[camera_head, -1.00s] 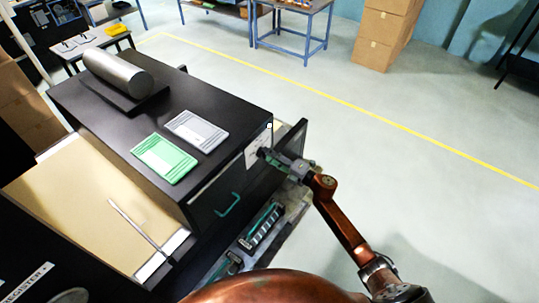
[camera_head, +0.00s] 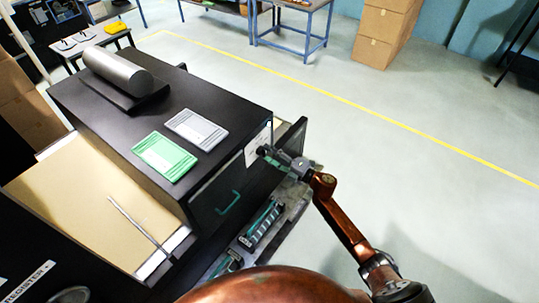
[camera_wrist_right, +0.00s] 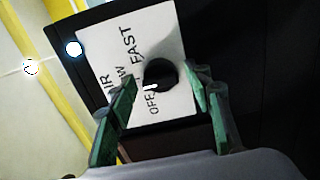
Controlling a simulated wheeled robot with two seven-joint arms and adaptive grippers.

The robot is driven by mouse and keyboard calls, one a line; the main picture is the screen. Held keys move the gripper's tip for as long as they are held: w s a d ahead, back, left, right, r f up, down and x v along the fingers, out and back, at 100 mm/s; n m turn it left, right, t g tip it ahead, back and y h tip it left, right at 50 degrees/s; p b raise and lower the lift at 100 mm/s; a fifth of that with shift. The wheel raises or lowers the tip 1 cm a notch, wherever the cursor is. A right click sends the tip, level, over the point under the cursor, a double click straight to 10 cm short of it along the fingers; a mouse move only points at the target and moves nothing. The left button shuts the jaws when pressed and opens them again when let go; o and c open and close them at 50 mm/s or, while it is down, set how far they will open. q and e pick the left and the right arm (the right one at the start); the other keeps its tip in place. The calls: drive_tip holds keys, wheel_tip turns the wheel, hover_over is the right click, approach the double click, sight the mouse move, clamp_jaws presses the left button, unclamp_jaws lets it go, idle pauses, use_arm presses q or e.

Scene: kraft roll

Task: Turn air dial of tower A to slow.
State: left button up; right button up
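The air dial (camera_wrist_right: 160,74) is a round black knob on a white panel (camera_wrist_right: 146,40). The words FAST and OFF and parts of other words can be read on the panel. The knob's white mark lies at its lower left, beside OFF. My right gripper (camera_wrist_right: 163,82) is open, its green fingers on either side of the knob; whether they touch it I cannot tell. In the head view, my right gripper (camera_head: 272,156) is at the white panel (camera_head: 257,147) on the end of the black cabinet (camera_head: 110,110) and hides the dial. My left gripper is not in view.
On the cabinet top lie a green card (camera_head: 165,156), a grey card (camera_head: 196,129) and a metal roll (camera_head: 118,70). A tan sheet (camera_head: 90,195) lies at the left. The floor at the right is clear.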

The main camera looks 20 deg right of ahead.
idle(0.3)
drive_tip(key=v, duration=1.2)
